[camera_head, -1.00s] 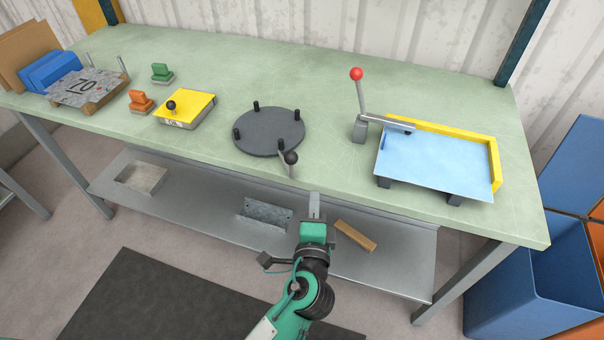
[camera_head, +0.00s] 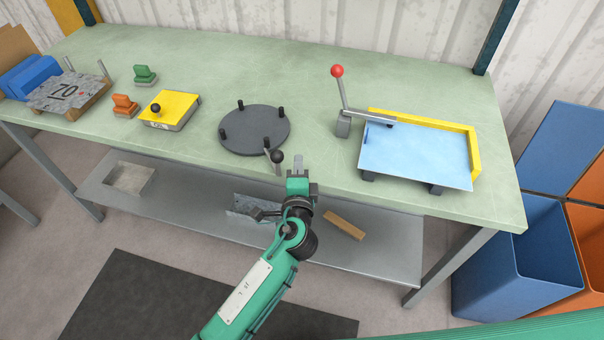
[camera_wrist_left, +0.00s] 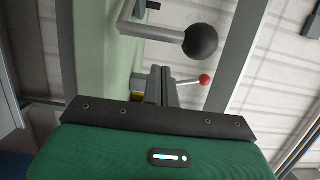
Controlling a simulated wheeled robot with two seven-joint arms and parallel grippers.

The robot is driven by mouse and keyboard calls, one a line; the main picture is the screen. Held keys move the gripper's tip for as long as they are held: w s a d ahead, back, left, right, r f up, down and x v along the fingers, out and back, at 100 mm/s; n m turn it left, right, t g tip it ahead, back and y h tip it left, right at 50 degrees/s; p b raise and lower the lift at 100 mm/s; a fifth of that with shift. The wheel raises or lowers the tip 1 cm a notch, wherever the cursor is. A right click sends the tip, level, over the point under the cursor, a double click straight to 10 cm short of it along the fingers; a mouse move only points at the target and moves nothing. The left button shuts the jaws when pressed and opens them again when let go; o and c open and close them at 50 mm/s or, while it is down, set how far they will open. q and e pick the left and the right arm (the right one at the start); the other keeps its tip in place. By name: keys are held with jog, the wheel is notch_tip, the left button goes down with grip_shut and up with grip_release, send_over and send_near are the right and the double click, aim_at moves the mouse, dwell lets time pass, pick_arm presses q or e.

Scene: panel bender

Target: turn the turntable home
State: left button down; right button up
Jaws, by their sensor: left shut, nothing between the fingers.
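The turntable (camera_head: 254,130) is a dark grey disc with several black pegs, lying on the green bench top near its front edge. Its crank handle with a black ball knob (camera_head: 277,156) sticks out at the disc's front right, by the bench edge. In the left wrist view the black knob (camera_wrist_left: 200,41) is large and close, at the upper middle. My left gripper (camera_head: 298,163) is shut and empty. In the head view it shows just right of the knob, apart from it, at the front edge of the bench. My right gripper is not in view.
A lever with a red ball (camera_head: 337,71) stands beside a light blue sheet (camera_head: 416,154) and yellow fence at the right. A yellow box (camera_head: 170,108) with a black knob sits left of the turntable. A lower shelf (camera_head: 185,200) runs beneath the bench.

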pick_arm(q)
jog(key=a, duration=0.1)
jog(key=s+a, duration=0.1)
jog(key=a, duration=0.1)
jog(key=shift+p, duration=0.35)
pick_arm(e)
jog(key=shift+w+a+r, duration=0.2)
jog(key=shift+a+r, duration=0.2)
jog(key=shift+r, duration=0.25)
pick_arm(q)
jog(key=shift+s+a, duration=0.15)
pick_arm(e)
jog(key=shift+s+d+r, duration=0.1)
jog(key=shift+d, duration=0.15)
